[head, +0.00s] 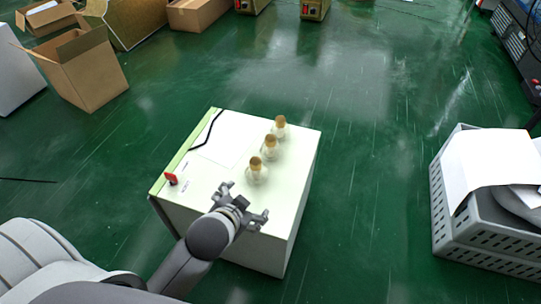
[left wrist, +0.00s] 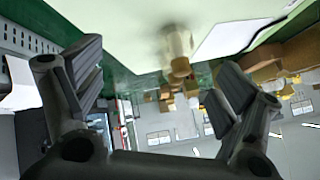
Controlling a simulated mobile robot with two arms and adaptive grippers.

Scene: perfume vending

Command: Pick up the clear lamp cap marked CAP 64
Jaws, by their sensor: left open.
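Three clear lamp caps with brownish-tan tops stand in a slanting row on a white cabinet (head: 225,185): the nearest (head: 256,172), the middle one (head: 269,147) and the farthest (head: 280,127). No CAP 64 marking can be read on any of them. My left gripper (head: 244,202) is open and empty over the cabinet's near part, just short of the nearest cap. In the left wrist view, the left gripper (left wrist: 160,78) has its fingers spread wide. One blurred cap (left wrist: 176,45) shows beyond and between them, upside down and apart from both. My right gripper is not in view.
A red switch (head: 171,179) and a black cable (head: 207,131) are at the cabinet's left side. A grey crate (head: 480,235) with white sheets stands at the right. Cardboard boxes (head: 85,75) stand at the back left. The green floor between is clear.

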